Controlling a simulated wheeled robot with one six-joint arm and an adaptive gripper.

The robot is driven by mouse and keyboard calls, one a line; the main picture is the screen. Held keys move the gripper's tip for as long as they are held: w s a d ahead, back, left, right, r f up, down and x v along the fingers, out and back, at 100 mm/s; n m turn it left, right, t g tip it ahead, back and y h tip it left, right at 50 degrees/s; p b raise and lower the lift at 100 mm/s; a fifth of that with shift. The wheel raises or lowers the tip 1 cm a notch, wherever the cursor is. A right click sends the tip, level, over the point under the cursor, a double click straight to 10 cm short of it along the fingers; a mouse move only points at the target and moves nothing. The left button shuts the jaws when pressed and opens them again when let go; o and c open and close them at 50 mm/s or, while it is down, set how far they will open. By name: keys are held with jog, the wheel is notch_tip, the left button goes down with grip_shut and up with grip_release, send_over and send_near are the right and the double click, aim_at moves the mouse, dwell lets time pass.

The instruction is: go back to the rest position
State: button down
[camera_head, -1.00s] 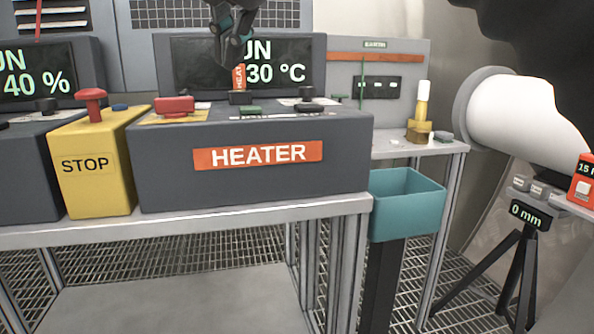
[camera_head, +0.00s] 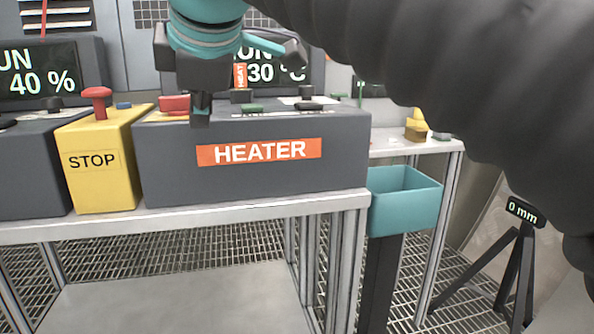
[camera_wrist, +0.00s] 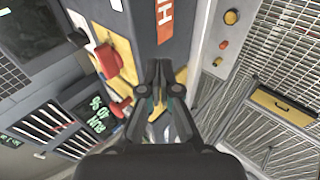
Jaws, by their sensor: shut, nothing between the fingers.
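My gripper (camera_head: 201,108) is shut and empty. In the head view it hangs in front of the left part of the grey heater box (camera_head: 180,170), near the red switch (camera_head: 173,104) on top. My black arm crosses the upper right of that view and hides part of the heater display. In the wrist view my gripper (camera_wrist: 160,65) points toward the heater box, with the red switch (camera_wrist: 109,61) to its left. I cannot tell whether the fingertips touch anything.
A yellow STOP box (camera_head: 100,165) with a red button stands left of the heater. A teal bin (camera_head: 404,200) on a dark post stands right of the bench (camera_head: 270,207). A tripod with a 0 mm display (camera_head: 524,211) stands at the right. The space below the bench top is open.

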jog(key=s+d+f+m+g+h, duration=0.1)
jog(key=d+f+m, duration=0.55)
jog(key=f, duration=0.45)
jog(key=s+d+f+m+g+h, duration=0.1)
jog(key=d+f+m, duration=0.55)
jog(key=f, duration=0.55)
jog(key=s+d+f+m+h, duration=0.1)
jog(key=s+d+f+m, duration=0.3)
jog(key=d+f, duration=0.2)
jog(key=s+d+f+m, duration=0.4)
jog(key=d+f, duration=0.3)
jog(key=d, duration=0.2)
jog(key=shift+s+h, duration=0.3)
jog(key=shift+h, duration=0.1)
